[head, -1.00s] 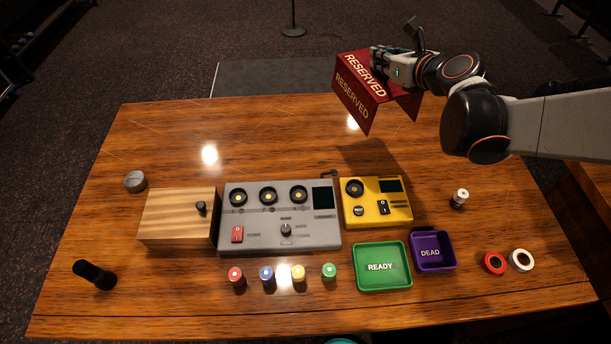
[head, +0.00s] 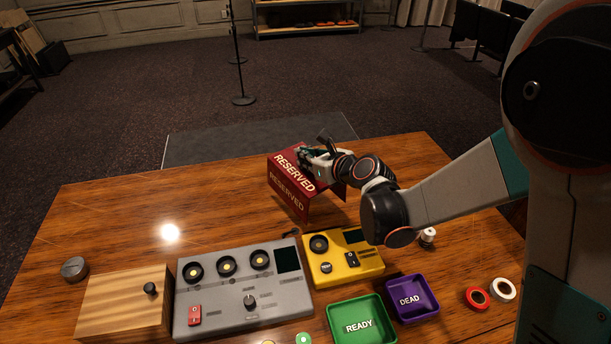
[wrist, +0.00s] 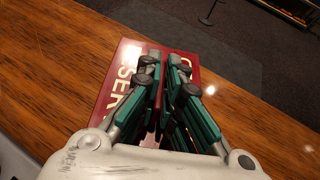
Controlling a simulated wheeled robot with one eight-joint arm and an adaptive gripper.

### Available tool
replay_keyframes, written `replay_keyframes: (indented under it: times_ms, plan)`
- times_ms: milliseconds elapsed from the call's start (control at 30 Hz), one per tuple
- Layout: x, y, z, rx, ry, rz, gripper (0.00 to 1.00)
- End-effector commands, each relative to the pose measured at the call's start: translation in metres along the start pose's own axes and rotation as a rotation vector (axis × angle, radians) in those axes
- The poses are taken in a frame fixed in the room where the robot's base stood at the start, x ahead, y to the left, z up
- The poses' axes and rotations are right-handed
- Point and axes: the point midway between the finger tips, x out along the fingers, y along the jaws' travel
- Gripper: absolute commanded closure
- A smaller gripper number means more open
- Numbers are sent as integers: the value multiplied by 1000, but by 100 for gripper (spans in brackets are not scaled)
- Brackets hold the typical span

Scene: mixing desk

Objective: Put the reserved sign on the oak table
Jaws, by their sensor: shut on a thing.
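The reserved sign (head: 288,190) is a red folded tent sign with RESERVED in pale letters. My gripper (head: 308,157) is shut on its top ridge. In the head view the sign is upright over the back right part of the wooden table (head: 110,215); I cannot tell whether its lower edges touch the top. In the wrist view the sign (wrist: 120,75) lies under the gripper fingers (wrist: 163,75), which cover part of its lettering.
A yellow tester (head: 342,262), a grey console (head: 232,290) and a wooden box (head: 125,300) stand in front of the sign. A green READY tray (head: 340,335) and purple DEAD tray (head: 425,312) are nearer. The back left tabletop is clear.

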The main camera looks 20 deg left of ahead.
Motion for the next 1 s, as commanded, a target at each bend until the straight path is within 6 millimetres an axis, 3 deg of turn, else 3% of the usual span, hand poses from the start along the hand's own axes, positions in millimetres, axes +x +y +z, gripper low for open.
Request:
replay_keyframes:
  times_ms: [167, 433, 833, 933, 1000]
  plan:
    - [4, 0, -10, 0, 0, 0, 100]
    - [18, 0, -43, 0, 0, 0, 100]
    - [20, 0, -48, 0, 0, 0, 100]
    - [19, 0, -47, 0, 0, 0, 76]
    - [19, 0, -47, 0, 0, 0, 74]
